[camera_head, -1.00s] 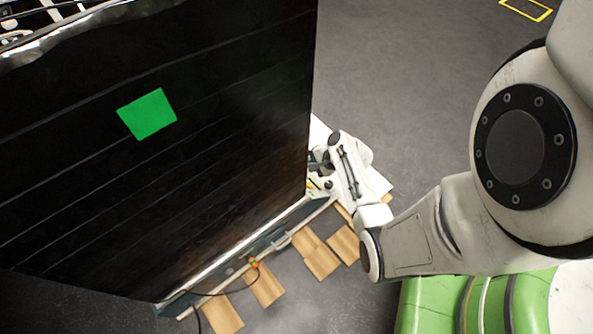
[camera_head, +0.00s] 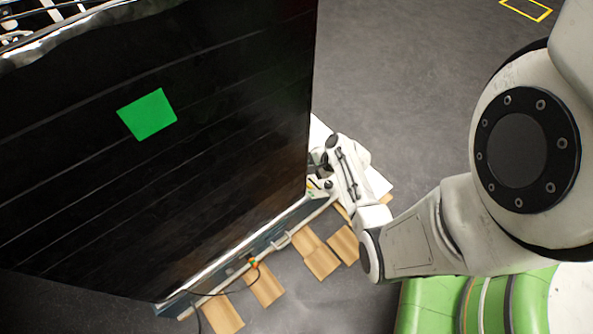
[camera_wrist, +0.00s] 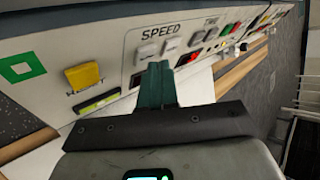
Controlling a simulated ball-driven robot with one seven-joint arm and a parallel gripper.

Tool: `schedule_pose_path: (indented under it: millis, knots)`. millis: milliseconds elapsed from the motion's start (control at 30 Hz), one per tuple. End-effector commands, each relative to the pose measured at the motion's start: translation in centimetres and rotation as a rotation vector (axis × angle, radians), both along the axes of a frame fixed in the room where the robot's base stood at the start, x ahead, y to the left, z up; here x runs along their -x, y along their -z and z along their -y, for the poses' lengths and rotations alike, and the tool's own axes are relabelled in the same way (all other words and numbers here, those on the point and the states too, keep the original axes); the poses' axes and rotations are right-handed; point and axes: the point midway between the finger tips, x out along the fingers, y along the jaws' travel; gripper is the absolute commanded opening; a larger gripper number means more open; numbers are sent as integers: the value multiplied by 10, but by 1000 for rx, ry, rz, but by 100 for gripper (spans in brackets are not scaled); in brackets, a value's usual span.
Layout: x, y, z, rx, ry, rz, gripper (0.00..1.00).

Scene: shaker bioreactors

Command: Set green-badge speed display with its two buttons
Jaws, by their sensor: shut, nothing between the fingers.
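In the wrist view a pale control panel (camera_wrist: 117,38) carries a green square badge (camera_wrist: 22,68) at the left. Under the word SPEED sit two light grey buttons, the left one (camera_wrist: 146,52) and the right one (camera_wrist: 171,45). My gripper (camera_wrist: 157,68) is shut and empty, its teal fingertips at the panel just below and between these buttons; I cannot tell whether they touch. The fingers hide the area under the buttons, and no speed digits are readable. In the head view a green patch (camera_head: 147,114) shows on the machine's black side (camera_head: 90,190).
A yellow switch (camera_wrist: 85,77) is left of the SPEED buttons. Wooden blocks (camera_head: 316,256) lie on the floor along the machine's base. Grey floor (camera_head: 410,90) is open at the upper right.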

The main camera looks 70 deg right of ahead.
Motion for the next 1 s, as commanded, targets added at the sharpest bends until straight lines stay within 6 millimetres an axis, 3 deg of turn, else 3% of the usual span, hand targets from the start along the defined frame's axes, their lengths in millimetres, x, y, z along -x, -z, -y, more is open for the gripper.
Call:
schedule_pose_path:
  millis: [1000]
  knots:
    - [-3, 6, -6, -2, 0, 0, 0]
